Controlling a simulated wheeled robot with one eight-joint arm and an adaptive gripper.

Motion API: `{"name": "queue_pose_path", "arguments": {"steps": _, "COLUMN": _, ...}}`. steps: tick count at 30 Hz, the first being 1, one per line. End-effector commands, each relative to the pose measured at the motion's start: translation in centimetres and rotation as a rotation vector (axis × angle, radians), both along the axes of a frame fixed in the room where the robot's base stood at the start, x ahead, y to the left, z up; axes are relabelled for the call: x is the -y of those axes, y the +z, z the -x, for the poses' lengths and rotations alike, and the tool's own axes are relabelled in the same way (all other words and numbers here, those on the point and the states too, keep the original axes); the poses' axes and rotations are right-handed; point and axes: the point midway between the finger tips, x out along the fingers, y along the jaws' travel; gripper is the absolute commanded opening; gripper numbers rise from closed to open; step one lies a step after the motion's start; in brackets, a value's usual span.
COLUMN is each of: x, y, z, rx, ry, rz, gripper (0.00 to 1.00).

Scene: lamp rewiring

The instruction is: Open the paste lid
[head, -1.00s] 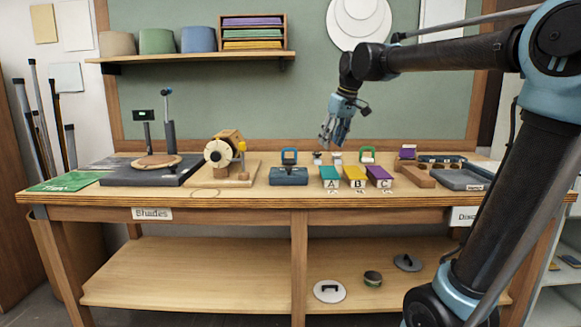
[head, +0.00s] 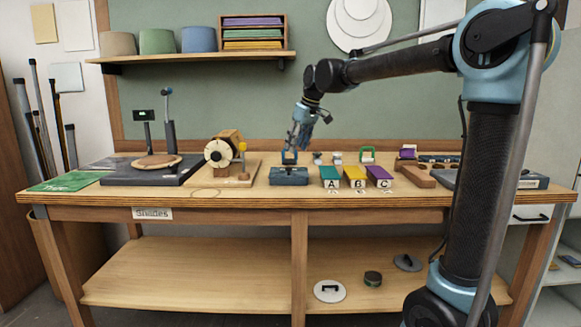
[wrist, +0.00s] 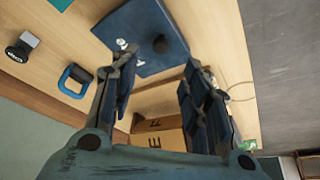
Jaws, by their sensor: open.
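No part in view is clearly readable as the paste lid. A small dark-topped pot with a pale label (wrist: 22,47) stands at the left of the wrist view; its lettering is too small to read. Small pots (head: 337,157) also stand at the back of the bench in the head view. A blue box (head: 289,177) lies left of them; in the wrist view the blue box (wrist: 140,30) carries a black knob and small silver fittings. My gripper (head: 294,146) is open and empty, pointing down above and behind the box. Its fingers (wrist: 157,75) show spread apart in the wrist view.
A blue-handled item (wrist: 75,80) stands beside the box. Lettered cardboard boxes (wrist: 158,138) show between my fingers. Teal, yellow and purple blocks (head: 354,178) marked A, B, C lie right of the box. A wooden winder (head: 228,158) stands left. The front bench strip is mostly clear.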

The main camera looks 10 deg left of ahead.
Motion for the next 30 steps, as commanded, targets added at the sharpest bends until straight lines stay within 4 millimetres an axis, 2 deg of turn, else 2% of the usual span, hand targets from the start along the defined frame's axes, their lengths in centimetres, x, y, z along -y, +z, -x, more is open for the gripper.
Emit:
{"name": "queue_pose_path", "arguments": {"steps": 9, "x": -1.8, "y": -5.2, "z": -1.1, "rx": 0.000, "ry": 0.001, "rz": 0.000, "gripper": 0.43}}
{"name": "queue_pose_path", "arguments": {"steps": 15, "x": -2.7, "y": -7.6, "z": -1.6, "rx": 0.000, "ry": 0.000, "rz": 0.000, "gripper": 0.43}}
{"name": "queue_pose_path", "arguments": {"steps": 21, "x": -3.0, "y": -8.6, "z": -1.9, "rx": 0.000, "ry": 0.000, "rz": 0.000, "gripper": 0.43}}
{"name": "queue_pose_path", "arguments": {"steps": 29, "x": -3.1, "y": -8.8, "z": -1.9, "rx": 0.000, "ry": 0.000, "rz": 0.000, "gripper": 0.43}}
{"name": "queue_pose_path", "arguments": {"steps": 30, "x": -3.1, "y": -8.8, "z": -1.9, "rx": 0.000, "ry": 0.000, "rz": 0.000, "gripper": 0.41}}
